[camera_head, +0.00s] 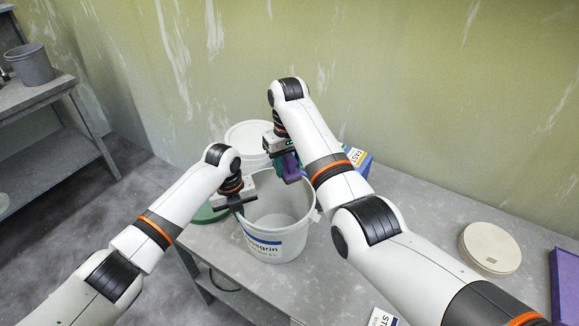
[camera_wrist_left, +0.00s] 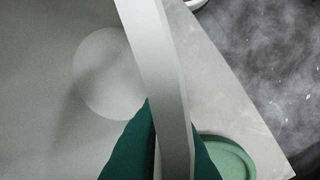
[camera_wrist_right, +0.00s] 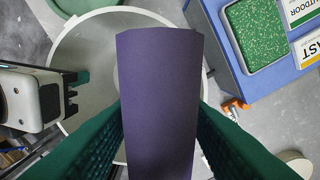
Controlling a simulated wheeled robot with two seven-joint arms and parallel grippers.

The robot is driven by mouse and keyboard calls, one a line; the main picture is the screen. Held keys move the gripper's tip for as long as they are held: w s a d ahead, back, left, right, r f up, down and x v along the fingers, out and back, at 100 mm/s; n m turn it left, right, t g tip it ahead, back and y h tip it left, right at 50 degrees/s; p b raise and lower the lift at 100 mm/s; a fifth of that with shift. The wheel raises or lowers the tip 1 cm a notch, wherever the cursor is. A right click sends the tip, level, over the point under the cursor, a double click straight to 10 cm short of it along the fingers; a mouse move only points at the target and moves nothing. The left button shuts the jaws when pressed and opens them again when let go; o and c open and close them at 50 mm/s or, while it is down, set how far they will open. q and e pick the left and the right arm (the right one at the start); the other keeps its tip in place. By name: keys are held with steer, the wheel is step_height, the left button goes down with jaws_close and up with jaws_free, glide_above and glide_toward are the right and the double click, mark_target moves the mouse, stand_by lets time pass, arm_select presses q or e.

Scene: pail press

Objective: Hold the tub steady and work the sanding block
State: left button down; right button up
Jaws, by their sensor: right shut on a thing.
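The white tub (camera_head: 277,240) with a blue-lettered label stands open on the grey table. My left gripper (camera_head: 237,203) is at its left rim; in the left wrist view the tub's wall (camera_wrist_left: 165,70) runs between the two green fingers, which appear closed on it. My right gripper (camera_head: 288,168) is shut on the purple sanding block (camera_wrist_right: 160,100), which also shows in the head view (camera_head: 290,167). The block is over the far part of the tub in the right wrist view. Whether it touches the tub is hidden.
A green lid (camera_head: 204,213) lies left of the tub. A second white tub (camera_head: 247,134) stands behind. A blue box (camera_wrist_right: 228,60) with a green pad is at the back right. A beige disc (camera_head: 490,247) lies on the right, beyond free table. A card (camera_head: 383,317) is at the front.

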arm_select(q)
steer(key=c, duration=1.5)
jaws_free()
steer(key=shift+c, duration=0.2)
steer(key=shift+r, duration=0.1)
step_height(320, 180, up, 12)
steer(key=shift+a, duration=0.4)
steer(key=shift+s+f, duration=0.2)
